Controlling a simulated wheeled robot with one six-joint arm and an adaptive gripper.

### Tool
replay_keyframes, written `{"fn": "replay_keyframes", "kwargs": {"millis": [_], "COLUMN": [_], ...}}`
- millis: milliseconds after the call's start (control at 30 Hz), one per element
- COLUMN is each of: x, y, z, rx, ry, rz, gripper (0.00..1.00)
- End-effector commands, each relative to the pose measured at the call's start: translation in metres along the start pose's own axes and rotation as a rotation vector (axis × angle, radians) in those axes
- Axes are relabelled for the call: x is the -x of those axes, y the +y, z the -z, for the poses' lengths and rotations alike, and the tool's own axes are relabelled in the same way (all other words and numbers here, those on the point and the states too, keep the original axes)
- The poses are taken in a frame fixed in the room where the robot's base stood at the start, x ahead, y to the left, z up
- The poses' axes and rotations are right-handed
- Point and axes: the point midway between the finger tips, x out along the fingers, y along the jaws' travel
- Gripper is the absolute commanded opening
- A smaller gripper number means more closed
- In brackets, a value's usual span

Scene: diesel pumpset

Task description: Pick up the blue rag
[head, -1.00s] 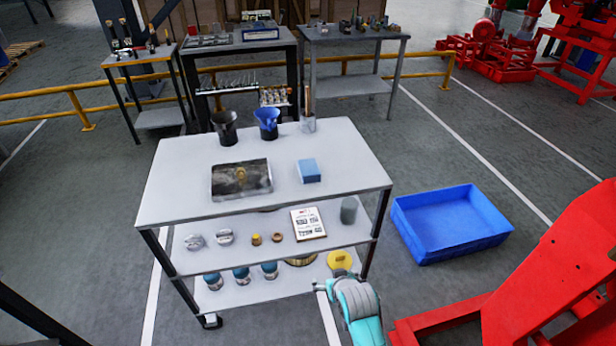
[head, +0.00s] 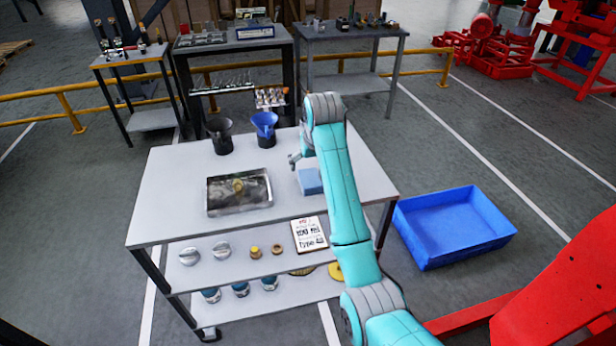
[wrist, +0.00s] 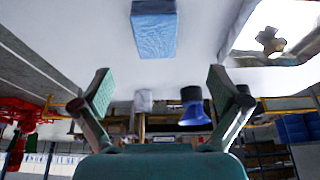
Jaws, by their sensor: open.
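The blue rag (head: 310,182), a folded light-blue block, lies on the top shelf of the white cart (head: 165,205), right of the middle. My arm partly covers its right side in the head view. In the wrist view the rag (wrist: 154,32) is at the top centre, beyond and apart from the fingertips. My gripper (wrist: 160,88) is open and empty, its two fingers spread wide. In the head view my gripper (head: 294,160) shows only in part, above the cart top near the rag's far side.
A metal tray (head: 240,205) with a small brass part lies left of the rag. A black funnel container (head: 220,136) and a blue funnel (head: 265,128) stand at the cart's back edge. A blue crate (head: 455,232) is on the floor at the right.

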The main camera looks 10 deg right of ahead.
Motion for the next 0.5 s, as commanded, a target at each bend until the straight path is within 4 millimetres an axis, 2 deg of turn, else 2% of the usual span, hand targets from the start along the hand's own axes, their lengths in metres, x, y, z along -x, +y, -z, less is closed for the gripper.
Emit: {"fn": "replay_keyframes", "kwargs": {"millis": [67,300,500], "x": [-0.001,-0.035,-0.051], "y": [0.0,0.001,0.001], "z": [0.002,0.002,0.002], "rx": [0.0,0.0,0.0], "ry": [-0.007,-0.008,-0.006], "rz": [0.0,0.0,0.0], "gripper": [0.98,0.98,0.98]}}
